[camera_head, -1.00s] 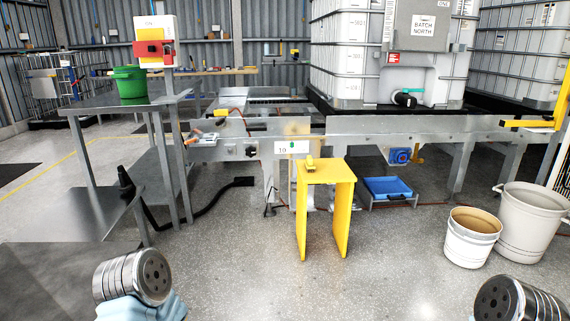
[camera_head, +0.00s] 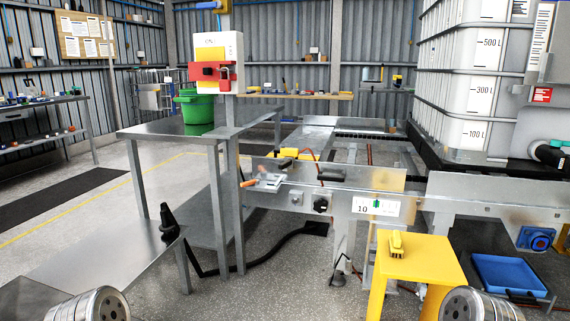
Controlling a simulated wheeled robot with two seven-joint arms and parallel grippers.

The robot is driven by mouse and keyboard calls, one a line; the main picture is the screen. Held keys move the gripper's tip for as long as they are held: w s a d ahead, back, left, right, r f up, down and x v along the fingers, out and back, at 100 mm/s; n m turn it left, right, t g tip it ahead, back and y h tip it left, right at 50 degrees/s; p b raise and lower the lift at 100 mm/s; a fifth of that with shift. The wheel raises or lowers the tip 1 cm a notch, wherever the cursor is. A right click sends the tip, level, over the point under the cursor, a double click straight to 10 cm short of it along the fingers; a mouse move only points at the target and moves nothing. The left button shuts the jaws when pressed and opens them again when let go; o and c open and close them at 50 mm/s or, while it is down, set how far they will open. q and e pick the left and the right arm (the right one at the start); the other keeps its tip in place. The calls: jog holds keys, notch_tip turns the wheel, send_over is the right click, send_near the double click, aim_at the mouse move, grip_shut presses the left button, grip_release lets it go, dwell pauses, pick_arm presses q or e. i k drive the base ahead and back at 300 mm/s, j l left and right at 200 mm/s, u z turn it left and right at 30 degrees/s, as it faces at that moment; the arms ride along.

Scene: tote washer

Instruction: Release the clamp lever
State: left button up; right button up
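What looks like a clamp lever with an orange handle (camera_head: 249,183) sits at the left end of the conveyor's metal side rail (camera_head: 330,205), just right of a grey post. The handle points left. It is small, so its exact position in the clamp is hard to read. Only round metal links of my two arms show at the bottom edge, left and right. Both grippers are out of view, and nothing of mine is at the clamp.
A yellow stand (camera_head: 425,262) is in front of the rail. A steel table (camera_head: 160,135) with a green bucket (camera_head: 197,112) stands left, a lower bench (camera_head: 110,255) nearer. A red-and-yellow switch box (camera_head: 215,65) is above. A blue tray (camera_head: 510,277) lies right.

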aim_at(285, 164)
jog(key=i+l, duration=0.1)
jog(key=i, duration=1.15)
jog(key=j+u, duration=0.05)
